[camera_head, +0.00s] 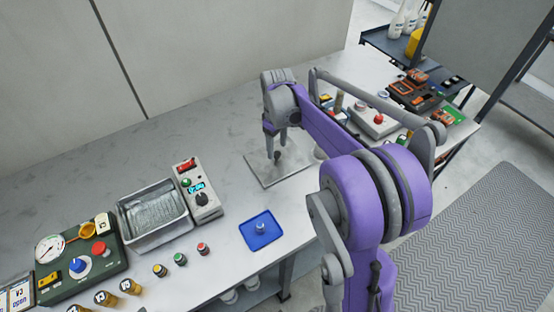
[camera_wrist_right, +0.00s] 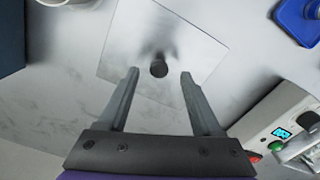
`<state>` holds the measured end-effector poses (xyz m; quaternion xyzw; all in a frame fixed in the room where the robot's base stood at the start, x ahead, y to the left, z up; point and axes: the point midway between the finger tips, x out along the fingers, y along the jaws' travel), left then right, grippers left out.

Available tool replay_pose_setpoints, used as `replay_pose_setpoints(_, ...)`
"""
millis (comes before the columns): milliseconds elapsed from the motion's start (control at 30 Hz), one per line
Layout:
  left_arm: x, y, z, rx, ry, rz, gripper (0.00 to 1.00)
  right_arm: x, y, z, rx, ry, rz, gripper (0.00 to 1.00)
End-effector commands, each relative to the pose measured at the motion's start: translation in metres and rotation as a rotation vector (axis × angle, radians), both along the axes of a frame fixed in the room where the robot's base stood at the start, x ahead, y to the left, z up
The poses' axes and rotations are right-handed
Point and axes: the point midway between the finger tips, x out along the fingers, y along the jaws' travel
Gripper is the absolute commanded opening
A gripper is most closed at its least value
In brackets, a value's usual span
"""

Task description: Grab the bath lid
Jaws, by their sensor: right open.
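The bath lid is a flat square metal plate (camera_head: 292,172) with a dark round knob, lying on the bench top right of the bath. In the right wrist view the lid (camera_wrist_right: 190,50) lies below the fingers, with its knob (camera_wrist_right: 158,69) between the two fingertips in the picture. My right gripper (camera_head: 276,147) is open and empty, pointing down over the lid near the knob. I cannot tell the exact height left between fingertips and knob. The open metal bath (camera_head: 184,226) holds clear liquid. My left gripper is not in view.
A controller box (camera_head: 203,200) with a lit display stands beside the bath. A blue tray (camera_head: 262,243) with a small metal piece lies nearer the front edge. A green gauge panel (camera_head: 110,262) is at the left. Tools and boxes crowd the right end. The bench behind the lid is clear.

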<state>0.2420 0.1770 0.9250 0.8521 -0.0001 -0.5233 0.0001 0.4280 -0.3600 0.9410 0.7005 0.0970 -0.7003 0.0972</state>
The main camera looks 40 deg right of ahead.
Motion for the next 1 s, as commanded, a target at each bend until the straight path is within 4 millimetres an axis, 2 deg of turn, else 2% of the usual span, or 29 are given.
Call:
replay_pose_setpoints(100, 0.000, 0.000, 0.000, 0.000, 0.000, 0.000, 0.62, 0.001, 0.000, -0.017, 0.000, 0.000, 0.000, 0.66)
replay_pose_setpoints(200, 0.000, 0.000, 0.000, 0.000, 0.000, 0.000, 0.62, 0.001, 0.000, -0.025, 0.000, 0.000, 0.000, 0.66)
replay_pose_setpoints(467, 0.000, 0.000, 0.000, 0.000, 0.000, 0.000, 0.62, 0.001, 0.000, -0.026, 0.000, 0.000, 0.000, 0.64)
replay_pose_setpoints(800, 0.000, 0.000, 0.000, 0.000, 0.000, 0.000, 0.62, 0.001, 0.000, -0.026, 0.000, 0.000, 0.000, 0.03)
replay_pose_setpoints(833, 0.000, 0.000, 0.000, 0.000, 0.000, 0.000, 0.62, 0.001, 0.000, -0.026, 0.000, 0.000, 0.000, 0.00)
replay_pose_setpoints(1000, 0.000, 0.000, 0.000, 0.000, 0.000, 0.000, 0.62, 0.001, 0.000, -0.026, 0.000, 0.000, 0.000, 0.00)
